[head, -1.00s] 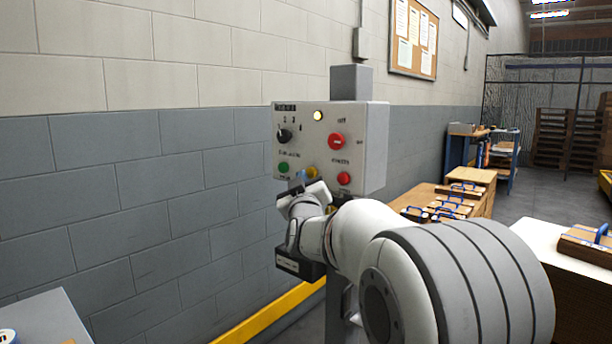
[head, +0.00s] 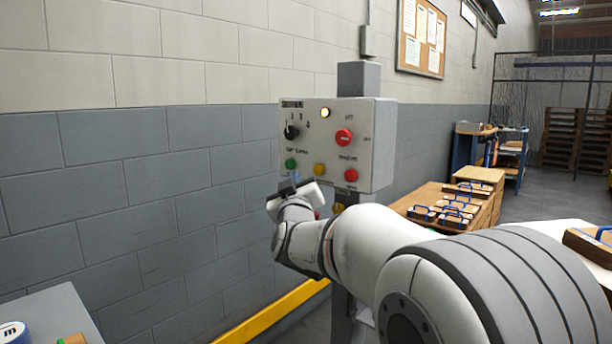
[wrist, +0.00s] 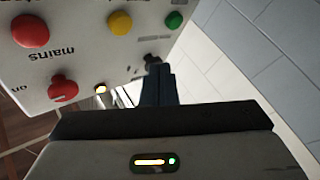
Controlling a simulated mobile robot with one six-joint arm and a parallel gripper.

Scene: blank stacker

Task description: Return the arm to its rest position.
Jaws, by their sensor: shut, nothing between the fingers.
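My gripper (head: 296,177) is shut and empty. In the head view its bluish fingertips are small and sit in front of the lower left part of the grey control box (head: 375,150), just below the green button (head: 291,164). In the wrist view the shut fingers (wrist: 158,82) point toward the box face, which appears upside down. I cannot tell the exact gap, but no contact shows. My arm reaches from the lower right, bent at the wrist.
The box carries a black knob (head: 291,132), a red switch (head: 344,137), a lit lamp (head: 325,113), and yellow and red buttons. A block wall (head: 120,200) stands behind. A yellow rail (head: 270,312) runs low.

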